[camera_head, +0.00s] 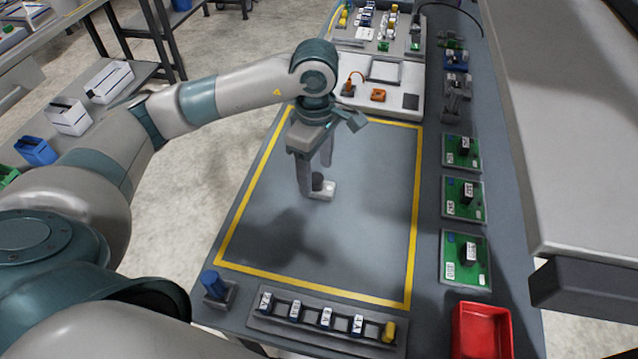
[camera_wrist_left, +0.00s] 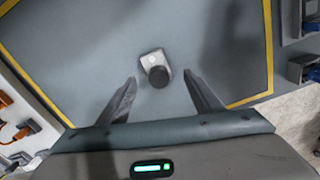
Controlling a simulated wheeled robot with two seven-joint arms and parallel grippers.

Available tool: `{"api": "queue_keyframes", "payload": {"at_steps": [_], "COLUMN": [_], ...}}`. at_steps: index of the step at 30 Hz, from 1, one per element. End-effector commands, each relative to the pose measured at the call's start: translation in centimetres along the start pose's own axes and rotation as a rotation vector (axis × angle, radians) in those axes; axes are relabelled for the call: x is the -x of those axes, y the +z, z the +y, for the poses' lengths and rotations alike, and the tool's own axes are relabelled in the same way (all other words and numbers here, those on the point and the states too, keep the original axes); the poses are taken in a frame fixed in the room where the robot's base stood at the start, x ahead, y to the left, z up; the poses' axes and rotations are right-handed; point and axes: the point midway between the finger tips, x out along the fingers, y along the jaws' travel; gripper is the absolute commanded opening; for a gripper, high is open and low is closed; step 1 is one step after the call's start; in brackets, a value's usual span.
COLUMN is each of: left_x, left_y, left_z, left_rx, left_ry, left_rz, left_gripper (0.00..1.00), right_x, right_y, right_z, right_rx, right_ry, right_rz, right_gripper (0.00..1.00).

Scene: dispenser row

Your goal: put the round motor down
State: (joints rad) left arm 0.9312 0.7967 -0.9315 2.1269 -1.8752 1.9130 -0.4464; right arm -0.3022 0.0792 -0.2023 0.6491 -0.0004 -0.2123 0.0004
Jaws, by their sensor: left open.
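The round motor (camera_head: 327,190) sits on the grey mat inside the yellow outline (camera_head: 417,210). It has a light block-shaped part and a dark round part. In the left wrist view the motor (camera_wrist_left: 155,68) lies just beyond the fingertips, roughly midway between them. My left gripper (camera_head: 318,180) is over the mat with its fingers pointing down. In the left wrist view my left gripper (camera_wrist_left: 160,88) has its fingers spread, with a gap between them and the motor. My right gripper is not in view.
A rack of labelled parts (camera_head: 327,318) lies along the near edge, with a blue cylinder (camera_head: 213,284) at its left. A red bin (camera_head: 482,330) stands at the near right. Green circuit boards (camera_head: 463,199) line the right side. The outlined area around the motor is clear.

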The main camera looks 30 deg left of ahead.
Motion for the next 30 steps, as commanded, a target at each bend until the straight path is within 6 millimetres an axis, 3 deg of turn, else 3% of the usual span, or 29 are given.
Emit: {"api": "queue_keyframes", "payload": {"at_steps": [3, 6, 12, 26, 30], "left_x": [-1.0, -2.4, -3.9, -4.0, -4.0], "left_y": [0.1, 0.1, 0.1, 0.1, 0.1], "left_z": [0.1, 0.2, 0.2, 0.3, 0.3], "left_rx": [0.003, 0.002, 0.001, 0.001, 0.001], "left_ry": [-0.005, -0.005, -0.001, 0.0, 0.0], "left_rz": [0.001, 0.001, 0.001, 0.0, 0.0], "left_gripper": [0.6, 0.6, 0.6, 0.6, 0.29], "right_x": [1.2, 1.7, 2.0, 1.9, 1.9], "right_y": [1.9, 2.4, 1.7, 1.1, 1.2], "right_z": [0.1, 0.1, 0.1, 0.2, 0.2], "right_rx": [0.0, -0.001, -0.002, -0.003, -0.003], "right_ry": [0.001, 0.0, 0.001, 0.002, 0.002], "right_rz": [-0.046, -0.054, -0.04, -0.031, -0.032], "right_gripper": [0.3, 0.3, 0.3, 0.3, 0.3]}}
